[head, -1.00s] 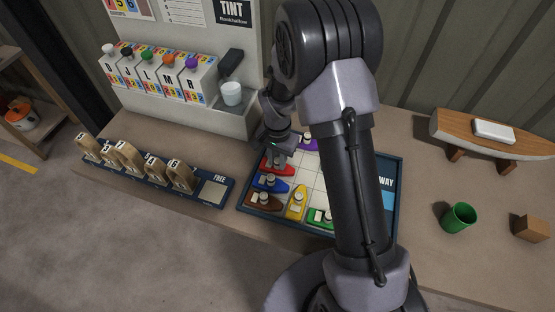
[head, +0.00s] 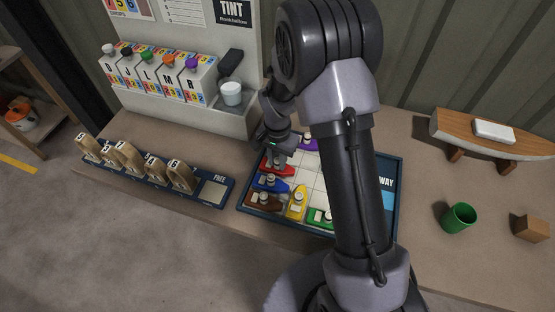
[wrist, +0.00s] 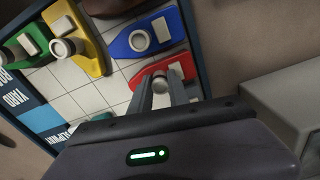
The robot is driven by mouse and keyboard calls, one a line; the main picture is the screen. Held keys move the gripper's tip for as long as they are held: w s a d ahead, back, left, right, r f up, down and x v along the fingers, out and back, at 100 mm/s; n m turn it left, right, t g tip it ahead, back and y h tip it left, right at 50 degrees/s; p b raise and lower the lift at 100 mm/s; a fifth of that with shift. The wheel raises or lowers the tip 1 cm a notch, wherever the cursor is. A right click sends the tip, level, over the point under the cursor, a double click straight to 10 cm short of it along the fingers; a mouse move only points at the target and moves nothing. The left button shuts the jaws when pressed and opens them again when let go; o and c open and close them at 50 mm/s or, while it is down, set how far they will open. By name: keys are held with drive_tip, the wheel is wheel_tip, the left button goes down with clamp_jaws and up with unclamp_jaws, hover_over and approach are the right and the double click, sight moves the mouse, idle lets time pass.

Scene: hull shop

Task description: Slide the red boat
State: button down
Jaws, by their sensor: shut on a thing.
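The red boat (head: 286,172) lies at the left side of the sliding board (head: 268,216), just beyond the blue boat (head: 272,183). My gripper (head: 279,160) is over it. In the wrist view, the two fingers of my gripper (wrist: 162,90) are shut on the round post of the red boat (wrist: 182,62). The blue boat (wrist: 145,37) lies beside it there. My gripper and arm hide part of the red boat and much of the board's right side.
A brown boat (head: 264,201), a yellow boat (head: 296,204) and a green boat (head: 320,217) line the board's near side. A purple boat (head: 308,142) is at the far side. Pale squares (head: 309,176) in the middle look empty. A rack (head: 150,185) stands left.

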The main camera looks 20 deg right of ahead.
idle(0.4)
drive_tip(key=s+d, duration=0.5)
drive_tip(key=d, duration=0.3)
drive_tip(key=s+d, duration=0.6)
drive_tip(key=d, duration=0.3)
drive_tip(key=s+d, duration=0.6)
drive_tip(key=d, duration=0.3)
drive_tip(key=shift+s, duration=0.15)
drive_tip(key=c, duration=1.4)
unclamp_jaws()
drive_tip(key=shift+c, duration=0.2)
drive_tip(key=shift+o, duration=0.9)
drive_tip(key=shift+s+d, duration=0.15)
drive_tip(key=shift+d, duration=0.05)
drive_tip(key=shift+a, duration=0.1)
wheel_tip(320, 180, up, 18)
drive_tip(key=p, duration=0.6)
drive_tip(key=shift+f, duration=0.25)
